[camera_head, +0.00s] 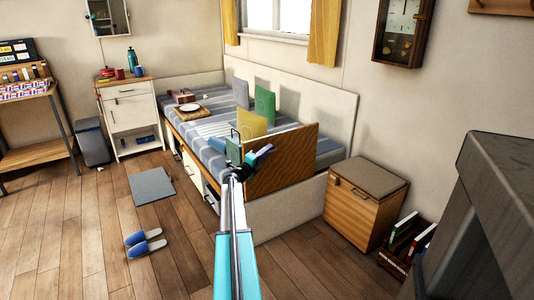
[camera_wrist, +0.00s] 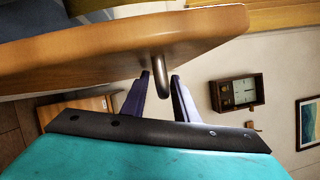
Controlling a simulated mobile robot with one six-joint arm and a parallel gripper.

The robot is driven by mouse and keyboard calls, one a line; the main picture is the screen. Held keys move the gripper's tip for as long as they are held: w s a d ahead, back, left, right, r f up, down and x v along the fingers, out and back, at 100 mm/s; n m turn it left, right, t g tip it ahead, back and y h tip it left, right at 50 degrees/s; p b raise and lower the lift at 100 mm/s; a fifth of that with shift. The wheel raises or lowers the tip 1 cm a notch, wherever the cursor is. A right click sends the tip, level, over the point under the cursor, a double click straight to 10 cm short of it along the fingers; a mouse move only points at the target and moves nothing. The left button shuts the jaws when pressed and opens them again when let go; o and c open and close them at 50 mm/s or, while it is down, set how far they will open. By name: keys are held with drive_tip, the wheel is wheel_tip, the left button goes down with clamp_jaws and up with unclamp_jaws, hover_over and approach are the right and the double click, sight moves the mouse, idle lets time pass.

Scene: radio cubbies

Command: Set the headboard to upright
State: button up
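The headboard is a wooden board (camera_head: 283,160) across the near end of the bed. In the head view it stands on edge and seems to lean; its exact angle is hard to tell. In the wrist view the board (camera_wrist: 120,45) crosses the upper left, with a curved metal handle (camera_wrist: 161,80) on its face. My gripper (camera_head: 256,157) is at the board's left side. In the wrist view my gripper (camera_wrist: 162,78) has its two fingers apart, with the handle between their tips. A gap shows beside the handle; contact is not clear.
Blue slippers (camera_head: 145,242) and a grey mat (camera_head: 151,186) lie on the floor at left.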

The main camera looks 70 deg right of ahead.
drive_tip(key=shift+a, duration=0.2)
drive_tip(key=p+v, duration=0.2)
drive_tip(key=v, duration=1.1)
drive_tip(key=shift+a, duration=0.2)
drive_tip(key=shift+w, duration=0.1)
idle(0.4)
